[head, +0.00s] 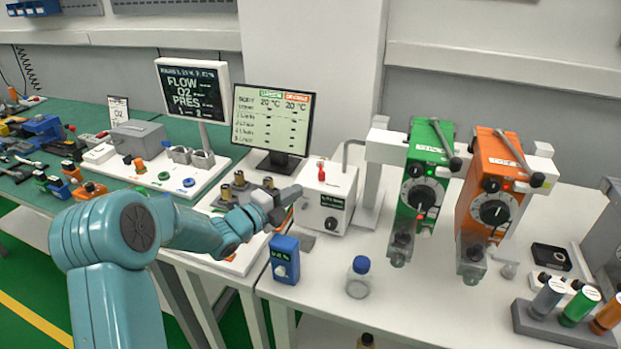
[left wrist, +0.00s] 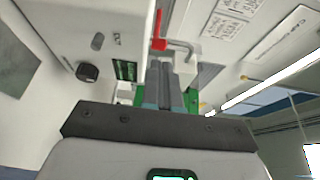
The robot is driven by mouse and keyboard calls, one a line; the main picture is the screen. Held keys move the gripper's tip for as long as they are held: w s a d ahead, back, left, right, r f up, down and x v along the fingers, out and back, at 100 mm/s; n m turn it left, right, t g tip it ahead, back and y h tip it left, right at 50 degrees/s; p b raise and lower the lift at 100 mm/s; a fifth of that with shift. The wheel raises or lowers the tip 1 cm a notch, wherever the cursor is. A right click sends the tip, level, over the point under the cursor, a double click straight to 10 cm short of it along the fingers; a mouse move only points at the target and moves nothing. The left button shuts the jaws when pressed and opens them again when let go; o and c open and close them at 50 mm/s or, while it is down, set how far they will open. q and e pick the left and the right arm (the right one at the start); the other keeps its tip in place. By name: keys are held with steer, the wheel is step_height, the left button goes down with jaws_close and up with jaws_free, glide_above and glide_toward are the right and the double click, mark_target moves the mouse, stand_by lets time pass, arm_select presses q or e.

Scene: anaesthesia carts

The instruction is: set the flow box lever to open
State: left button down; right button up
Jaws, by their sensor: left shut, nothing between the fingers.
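The flow box (head: 325,205) is a white box with a black knob and a dark green label on its front. A small red lever (head: 321,171) stands up from its top; I cannot tell its setting. My left gripper (head: 293,194) is shut and empty, just left of the box near its upper edge. In the left wrist view the shut fingers (left wrist: 167,85) point toward the red lever (left wrist: 158,42), which shows just beyond their tips. I see no clear contact with it. My right gripper is not in view.
A bent grey pipe (head: 346,150) rises behind the box. A green pump unit (head: 424,175) and an orange one (head: 492,190) stand to the right. A monitor (head: 270,118) stands behind left. A blue device (head: 285,258) and a blue-capped bottle (head: 359,277) stand in front.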

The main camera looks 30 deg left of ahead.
mark_target(319, 177)
arm_select(q)
steer(key=w, duration=0.2)
steer(key=w+p, duration=0.1)
steer(key=w, duration=0.1)
steer(key=w+d, duration=0.1)
steer(key=w, duration=0.1)
steer(key=shift+w+p, duration=0.15)
steer(key=shift+p, duration=0.25)
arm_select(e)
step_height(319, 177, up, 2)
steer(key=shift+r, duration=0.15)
arm_select(q)
steer(key=shift+d, duration=0.1)
